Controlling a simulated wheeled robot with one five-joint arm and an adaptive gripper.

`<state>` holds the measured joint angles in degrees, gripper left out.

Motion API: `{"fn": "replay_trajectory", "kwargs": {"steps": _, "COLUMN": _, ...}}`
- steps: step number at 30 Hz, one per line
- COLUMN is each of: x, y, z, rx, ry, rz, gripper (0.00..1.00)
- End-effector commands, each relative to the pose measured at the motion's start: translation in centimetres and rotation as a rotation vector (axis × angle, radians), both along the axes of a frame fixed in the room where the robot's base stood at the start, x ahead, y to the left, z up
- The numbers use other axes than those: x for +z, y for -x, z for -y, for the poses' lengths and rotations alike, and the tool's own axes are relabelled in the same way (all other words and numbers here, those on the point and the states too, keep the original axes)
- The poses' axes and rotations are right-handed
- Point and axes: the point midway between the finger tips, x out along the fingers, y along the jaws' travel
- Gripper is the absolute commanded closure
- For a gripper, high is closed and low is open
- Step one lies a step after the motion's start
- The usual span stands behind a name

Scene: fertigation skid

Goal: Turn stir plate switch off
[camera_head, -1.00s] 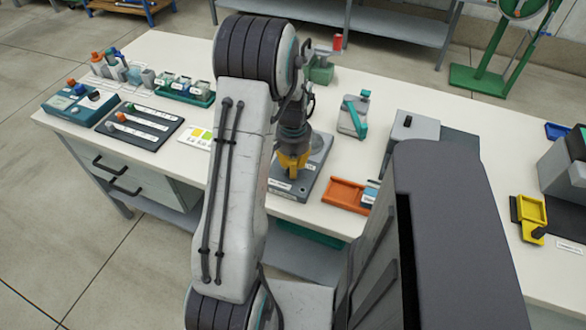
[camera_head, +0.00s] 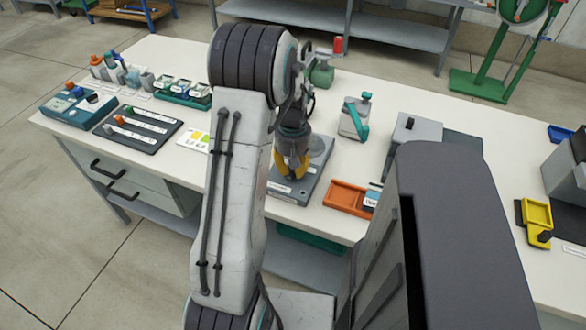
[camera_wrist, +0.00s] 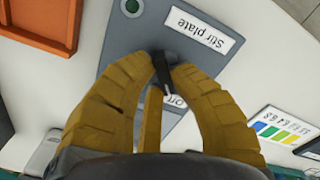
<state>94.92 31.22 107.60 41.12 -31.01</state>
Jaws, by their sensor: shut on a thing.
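The stir plate (camera_head: 317,161) is a flat grey unit near the front edge of the white bench, with a white label on its front. My gripper (camera_head: 291,174) points down over its front part, with yellow fingers. In the wrist view the stir plate (camera_wrist: 131,38) shows a "Stir plate" label (camera_wrist: 204,32) and a round green spot (camera_wrist: 132,7). My gripper (camera_wrist: 163,68) is shut on a small black switch lever (camera_wrist: 160,70) on the plate. A second label is partly hidden behind the right finger, so the lever's setting is hard to read.
An orange tray (camera_head: 345,197) lies right of the plate. A colour card (camera_head: 194,140) and a dark panel with sliders (camera_head: 160,127) lie left. A grey and teal device (camera_head: 353,119) stands behind right. A grey box (camera_head: 413,133) stands farther right.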

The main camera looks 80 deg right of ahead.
Motion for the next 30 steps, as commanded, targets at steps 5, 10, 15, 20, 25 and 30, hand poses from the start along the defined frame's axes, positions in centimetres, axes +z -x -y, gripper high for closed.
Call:
{"fn": "replay_trajectory", "kwargs": {"steps": 5, "x": -0.15, "y": -0.04, "z": -0.1, "rx": 0.063, "ry": -0.004, "rz": 0.0, "gripper": 1.0}}
{"fn": "replay_trajectory", "kwargs": {"steps": 10, "x": -0.14, "y": -0.05, "z": -0.1, "rx": 0.094, "ry": -0.005, "rz": 0.001, "gripper": 1.0}}
{"fn": "replay_trajectory", "kwargs": {"steps": 15, "x": -0.14, "y": -0.05, "z": -0.12, "rx": 0.104, "ry": -0.006, "rz": 0.0, "gripper": 1.0}}
{"fn": "replay_trajectory", "kwargs": {"steps": 20, "x": -0.14, "y": -0.05, "z": -0.12, "rx": 0.104, "ry": -0.006, "rz": 0.0, "gripper": 1.0}}
{"fn": "replay_trajectory", "kwargs": {"steps": 25, "x": -0.15, "y": -0.05, "z": -0.12, "rx": 0.103, "ry": -0.006, "rz": 0.0, "gripper": 0.79}}
{"fn": "replay_trajectory", "kwargs": {"steps": 30, "x": -0.1, "y": -0.05, "z": -0.07, "rx": 0.103, "ry": -0.004, "rz": 0.0, "gripper": 0.64}}
